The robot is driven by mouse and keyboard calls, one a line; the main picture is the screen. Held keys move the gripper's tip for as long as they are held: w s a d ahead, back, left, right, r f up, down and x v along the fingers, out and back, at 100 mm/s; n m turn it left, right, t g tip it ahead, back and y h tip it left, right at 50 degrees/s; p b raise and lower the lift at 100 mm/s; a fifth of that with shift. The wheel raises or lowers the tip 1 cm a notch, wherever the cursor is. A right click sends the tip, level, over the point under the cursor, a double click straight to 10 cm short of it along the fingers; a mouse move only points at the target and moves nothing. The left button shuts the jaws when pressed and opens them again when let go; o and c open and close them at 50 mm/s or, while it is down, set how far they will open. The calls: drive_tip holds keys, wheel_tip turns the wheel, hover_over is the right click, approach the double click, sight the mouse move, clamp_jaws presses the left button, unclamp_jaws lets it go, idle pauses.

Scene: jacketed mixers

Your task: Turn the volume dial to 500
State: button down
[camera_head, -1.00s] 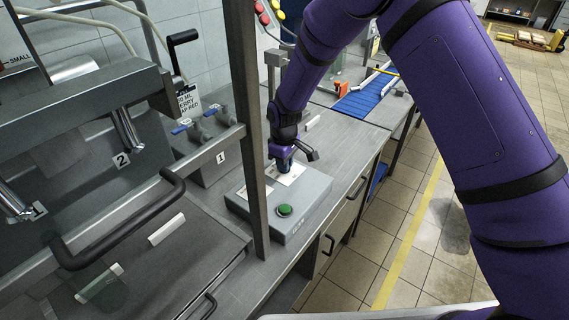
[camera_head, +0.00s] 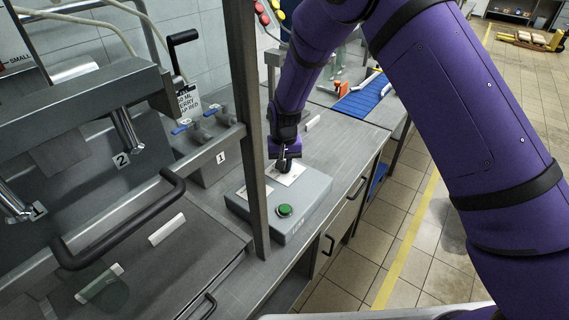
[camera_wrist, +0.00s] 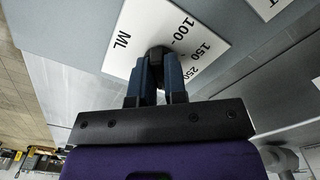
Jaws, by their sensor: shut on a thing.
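The volume dial (camera_wrist: 157,53) is a small dark knob on a white scale plate (camera_wrist: 125,37), seen close in the wrist view. The plate reads ML, 100, 150 and 250; the rest of the scale, including any 500 mark, is hidden or out of view. My gripper (camera_wrist: 160,62) is shut on the dial, its two blue-grey fingers on either side of it. In the head view my gripper (camera_head: 284,165) points down at the plate (camera_head: 290,175) on the grey control box (camera_head: 300,205). The dial's pointer cannot be made out.
A green button (camera_head: 284,210) sits on the box's near end. A steel post (camera_head: 249,130) stands just left of the box. Valves with blue handles (camera_head: 181,129) are further left. A blue conveyor (camera_head: 362,98) lies beyond on the bench.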

drive_tip(key=m, duration=0.4)
drive_tip(key=shift+m, duration=2.1)
drive_tip(key=c, duration=1.2)
unclamp_jaws()
drive_tip(key=shift+o, duration=0.2)
drive_tip(key=shift+r, duration=0.1)
wheel_tip(320, 180, up, 11)
drive_tip(key=shift+f, duration=0.2)
drive_tip(key=shift+r, duration=0.1)
